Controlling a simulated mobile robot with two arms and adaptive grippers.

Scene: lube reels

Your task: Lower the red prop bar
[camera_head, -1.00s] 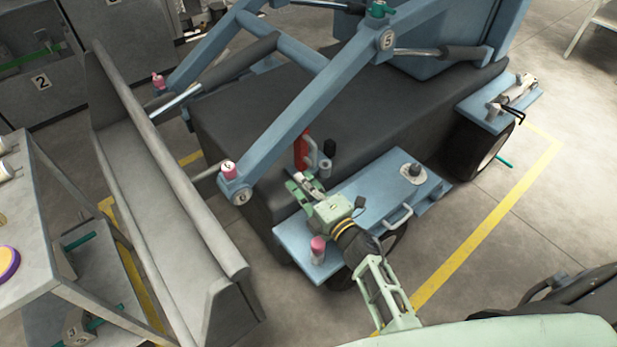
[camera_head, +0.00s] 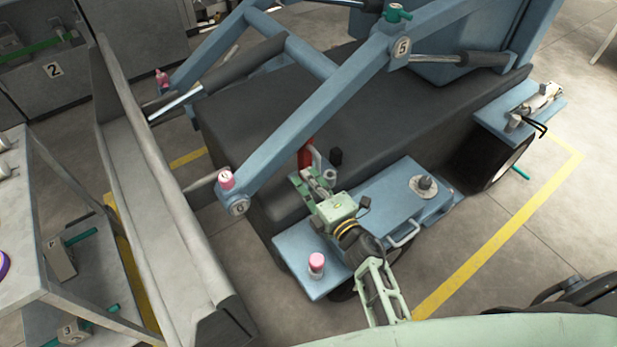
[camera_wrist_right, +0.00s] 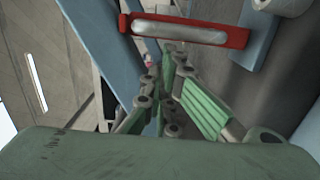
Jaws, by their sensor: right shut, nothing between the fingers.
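The red prop bar (camera_head: 306,152) stands at the side of the dark machine body, below the blue lift arm, and its lower part is hidden by my gripper in the head view. In the right wrist view the red bar (camera_wrist_right: 240,38), with a pale grey slot or strip along it, lies crosswise just past the fingertips. My right gripper (camera_head: 300,178) is shut and empty, close in front of the bar. In the wrist view its green fingers (camera_wrist_right: 172,55) meet just below the bar; I cannot tell whether they touch it. My left gripper is not in view.
The blue lift arm (camera_head: 305,120) slopes down above my gripper. A blue side step (camera_head: 375,195) with a handle, a grey knob (camera_head: 425,185) and a pink-capped cylinder (camera_head: 316,264) lies below. A grey trough (camera_head: 150,190) and a table are at left.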

